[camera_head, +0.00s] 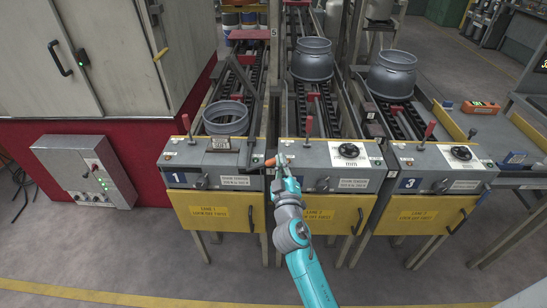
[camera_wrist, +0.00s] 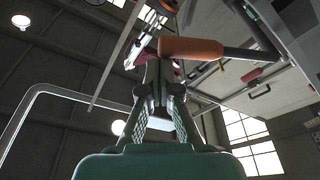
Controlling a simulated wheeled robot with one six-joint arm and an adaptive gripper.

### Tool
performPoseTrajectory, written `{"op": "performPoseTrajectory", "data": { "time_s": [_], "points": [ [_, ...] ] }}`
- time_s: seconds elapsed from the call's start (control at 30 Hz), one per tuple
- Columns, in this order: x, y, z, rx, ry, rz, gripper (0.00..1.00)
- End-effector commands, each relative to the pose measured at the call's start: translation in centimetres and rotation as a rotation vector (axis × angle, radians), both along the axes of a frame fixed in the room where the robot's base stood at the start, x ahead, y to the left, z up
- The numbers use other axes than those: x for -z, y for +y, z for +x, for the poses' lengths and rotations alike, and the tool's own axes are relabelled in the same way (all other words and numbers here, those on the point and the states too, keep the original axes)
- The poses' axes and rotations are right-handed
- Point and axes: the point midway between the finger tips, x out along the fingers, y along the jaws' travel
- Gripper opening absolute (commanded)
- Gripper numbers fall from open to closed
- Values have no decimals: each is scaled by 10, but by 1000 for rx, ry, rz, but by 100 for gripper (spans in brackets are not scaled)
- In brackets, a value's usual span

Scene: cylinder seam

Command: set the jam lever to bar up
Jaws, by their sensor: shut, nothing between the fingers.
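A lever with an orange grip (camera_head: 269,162) sits at the right end of the lane 1 panel, beside the lane 2 panel. I take it as the jam lever; its label cannot be read. My gripper (camera_head: 279,160) is at this grip, just right of its end in the head view. In the wrist view the orange grip (camera_wrist: 190,47) crosses just beyond my shut fingers (camera_wrist: 163,65). The fingers hold nothing; whether they touch the grip I cannot tell. A dark angled bar frame (camera_head: 243,78) stands over lane 1, behind the panel.
A grey metal ring (camera_head: 225,118) sits on lane 1; grey cylinders stand on lane 2 (camera_head: 312,62) and lane 3 (camera_head: 391,76). Red-knobbed levers, such as one on lane 1 (camera_head: 187,124), rise from the panels. Yellow drawer fronts (camera_head: 212,211) face the open floor.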

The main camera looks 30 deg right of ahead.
Motion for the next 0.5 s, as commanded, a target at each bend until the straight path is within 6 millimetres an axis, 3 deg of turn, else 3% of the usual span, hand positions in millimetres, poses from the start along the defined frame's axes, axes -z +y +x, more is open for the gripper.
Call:
{"op": "performPoseTrajectory", "data": {
  "time_s": [0.5],
  "points": [
    [29, -12, -9, 2, 2, -1, 0]
  ]
}}
